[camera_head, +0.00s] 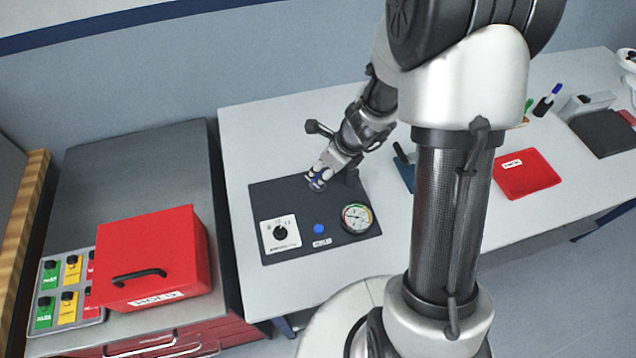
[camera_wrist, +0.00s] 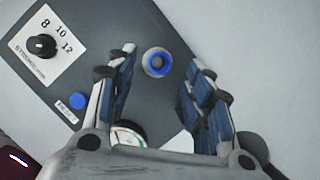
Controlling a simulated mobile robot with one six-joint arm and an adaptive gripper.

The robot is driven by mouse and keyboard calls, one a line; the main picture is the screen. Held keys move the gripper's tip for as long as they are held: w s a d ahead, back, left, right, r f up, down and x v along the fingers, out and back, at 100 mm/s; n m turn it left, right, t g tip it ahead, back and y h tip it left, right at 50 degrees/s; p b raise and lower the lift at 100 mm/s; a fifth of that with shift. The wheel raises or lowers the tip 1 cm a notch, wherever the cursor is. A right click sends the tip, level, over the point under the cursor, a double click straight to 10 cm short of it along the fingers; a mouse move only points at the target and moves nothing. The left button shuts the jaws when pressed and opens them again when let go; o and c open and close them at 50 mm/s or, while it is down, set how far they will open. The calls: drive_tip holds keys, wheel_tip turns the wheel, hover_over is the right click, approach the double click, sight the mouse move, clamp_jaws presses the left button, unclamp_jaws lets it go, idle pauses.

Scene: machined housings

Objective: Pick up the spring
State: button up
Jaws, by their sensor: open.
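The panel carries a dial knob (camera_head: 280,232), a blue button (camera_head: 319,229) and a gauge (camera_head: 357,217) in front of the gripper. A red box (camera_head: 155,255) stands on the left cabinet. A red tray (camera_head: 527,173) lies to the right. The table left of the panel is bare.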

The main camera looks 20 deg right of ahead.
sight(318, 175)
drive_tip(key=b+x, duration=0.3)
drive_tip(key=x, duration=0.2)
drive_tip(key=shift+f, duration=0.1)
clamp_jaws()
idle(0.4)
drive_tip(key=shift+r, duration=0.2)
